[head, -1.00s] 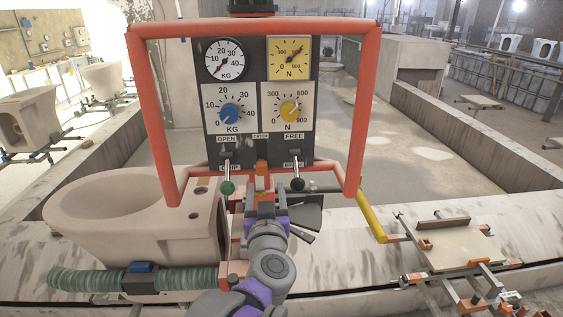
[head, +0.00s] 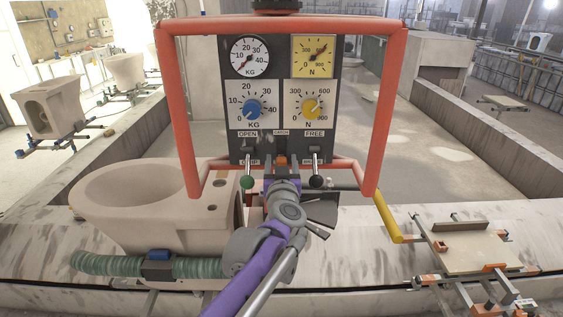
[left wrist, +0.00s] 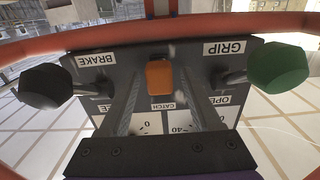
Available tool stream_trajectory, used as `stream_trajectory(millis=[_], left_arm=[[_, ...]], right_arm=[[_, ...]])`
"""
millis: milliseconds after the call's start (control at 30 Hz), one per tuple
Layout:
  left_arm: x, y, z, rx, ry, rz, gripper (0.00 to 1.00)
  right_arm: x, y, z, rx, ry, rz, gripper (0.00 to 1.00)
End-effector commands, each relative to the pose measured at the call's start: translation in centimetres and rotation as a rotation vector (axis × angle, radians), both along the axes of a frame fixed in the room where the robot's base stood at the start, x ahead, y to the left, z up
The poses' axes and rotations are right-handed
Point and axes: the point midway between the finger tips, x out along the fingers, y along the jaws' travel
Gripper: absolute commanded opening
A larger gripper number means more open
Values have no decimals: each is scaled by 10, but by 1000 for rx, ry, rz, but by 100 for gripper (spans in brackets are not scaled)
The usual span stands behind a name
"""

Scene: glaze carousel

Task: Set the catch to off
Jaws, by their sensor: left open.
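The catch is a small orange block (left wrist: 160,77) under the "CATCH" label, low in the middle of the dark control panel (head: 281,139). In the head view only a bit of the catch (head: 281,160) shows above my left gripper (head: 282,178). In the left wrist view the gripper (left wrist: 160,85) is open, with one finger on each side of the catch and a gap on both sides. Which setting the catch is in cannot be read. My right gripper is not in view.
A green-knobbed lever (left wrist: 280,68) and a black-knobbed lever (left wrist: 45,87) flank the gripper closely. A red tubular frame (head: 385,110) surrounds the panel. A toilet bowl (head: 140,215) stands at left, a yellow handle (head: 388,218) at right.

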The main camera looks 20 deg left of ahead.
Motion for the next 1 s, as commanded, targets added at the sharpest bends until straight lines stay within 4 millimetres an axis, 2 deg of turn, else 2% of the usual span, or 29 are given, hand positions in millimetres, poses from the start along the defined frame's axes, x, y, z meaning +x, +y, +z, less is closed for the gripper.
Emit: stream_trajectory(millis=[100, 133, 467, 1000], left_arm=[[0, 0, 0, 0, 0, 0, 65], [0, 0, 0, 0, 0, 0, 61], [0, 0, 0, 0, 0, 0, 2], [0, 0, 0, 0, 0, 0, 0]], right_arm=[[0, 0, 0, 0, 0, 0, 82], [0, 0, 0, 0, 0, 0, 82], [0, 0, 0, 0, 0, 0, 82], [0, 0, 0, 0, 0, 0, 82]])
